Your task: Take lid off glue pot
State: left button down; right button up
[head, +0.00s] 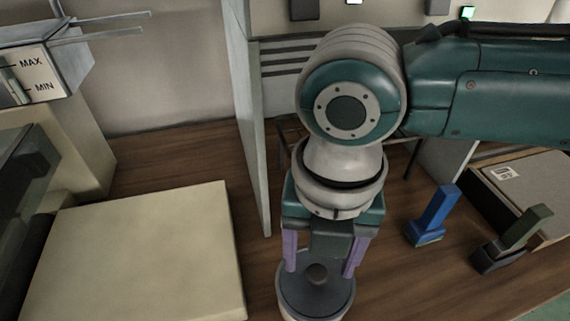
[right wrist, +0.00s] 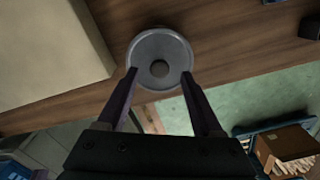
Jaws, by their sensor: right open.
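The glue pot (head: 316,300) stands at the front edge of the wooden table, with its grey round lid (head: 300,293) on top. A dark round knob (head: 317,273) sits in the middle of the lid; the lid also shows in the right wrist view (right wrist: 160,42). My right gripper (head: 325,272) points down over the lid, its purple fingers open on either side of the knob and apart from it. My left gripper is not in view.
A cream board (head: 140,255) lies to the left of the pot. A blue handled tool (head: 433,217) and a dark green one (head: 512,240) stand to the right, before a grey box (head: 535,185). An upright grey panel (head: 250,130) rises behind. A cardboard box (right wrist: 288,145) is below, beyond the table edge.

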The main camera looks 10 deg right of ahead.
aim_at(316, 278)
notch_tip(316, 278, down, 2)
jog(key=shift+f, duration=0.25)
grip_shut()
dwell(0.4)
